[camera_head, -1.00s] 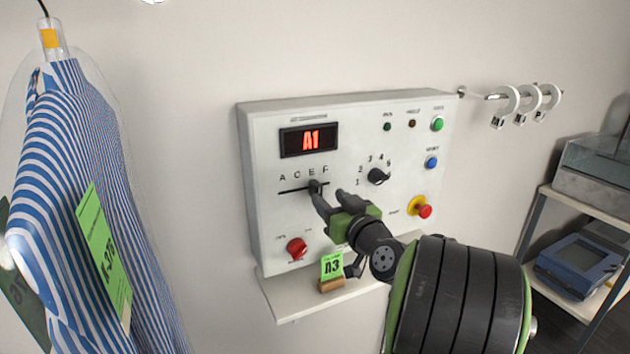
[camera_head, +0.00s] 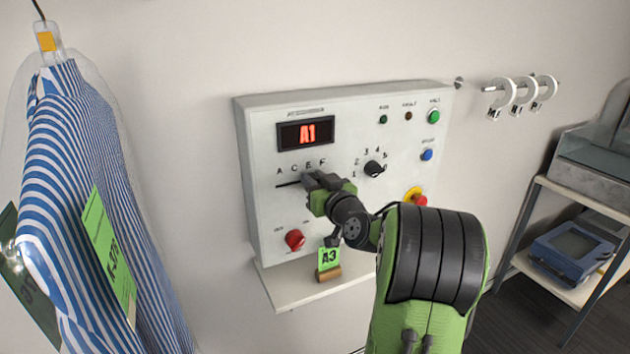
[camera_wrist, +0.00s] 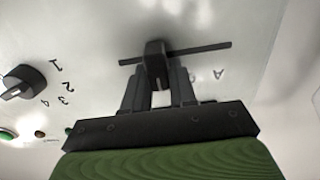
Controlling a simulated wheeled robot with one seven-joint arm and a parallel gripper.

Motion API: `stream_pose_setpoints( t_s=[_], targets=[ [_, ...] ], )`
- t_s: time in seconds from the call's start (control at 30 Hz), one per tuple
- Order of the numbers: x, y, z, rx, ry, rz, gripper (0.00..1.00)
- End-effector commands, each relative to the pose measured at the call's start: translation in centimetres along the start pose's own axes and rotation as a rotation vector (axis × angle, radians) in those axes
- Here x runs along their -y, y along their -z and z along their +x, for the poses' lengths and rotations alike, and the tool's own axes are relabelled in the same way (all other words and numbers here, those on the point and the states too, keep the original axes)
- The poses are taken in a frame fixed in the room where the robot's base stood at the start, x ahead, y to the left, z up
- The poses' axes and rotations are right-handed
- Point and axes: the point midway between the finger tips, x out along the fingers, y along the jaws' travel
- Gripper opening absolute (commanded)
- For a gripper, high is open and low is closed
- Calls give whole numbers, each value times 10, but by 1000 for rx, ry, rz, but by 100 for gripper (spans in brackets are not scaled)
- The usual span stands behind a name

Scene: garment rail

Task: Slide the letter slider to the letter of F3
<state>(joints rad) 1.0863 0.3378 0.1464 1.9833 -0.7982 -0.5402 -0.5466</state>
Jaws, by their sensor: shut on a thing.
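The white control panel (camera_head: 260,225) on the wall has a red display (camera_head: 306,133) reading A1. Below the display are the letters A, C, E, F and a dark horizontal slot (camera_head: 287,185). My gripper (camera_head: 312,181) is at the slot and hides the slider knob in the head view. In the wrist view the black slider knob (camera_wrist: 155,60) stands on the slot, between the fingers of my gripper (camera_wrist: 159,85), which is shut on it. The letters A and C show to the right of the knob there; E and F are hidden.
A number dial (camera_head: 373,169), a red knob (camera_head: 294,240), small buttons and a red stop button (camera_head: 420,201) are on the panel. A green A3 tag (camera_head: 328,259) stands on the ledge (camera_head: 283,290) below. A striped shirt (camera_head: 85,180) hangs at left.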

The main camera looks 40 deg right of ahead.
Motion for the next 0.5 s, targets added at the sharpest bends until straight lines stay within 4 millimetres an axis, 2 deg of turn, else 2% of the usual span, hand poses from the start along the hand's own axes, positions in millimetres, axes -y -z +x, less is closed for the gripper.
stream_pose_setpoints(
  t_s=[0.2, 0.4, 0.5],
  targets=[
    [-2, 0, 0, 0, -1, 0, 0],
    [-32, -2, 0, -4, -5, -2, 0],
    [-40, -1, 0, -2, -3, -1, 0]
  ],
)
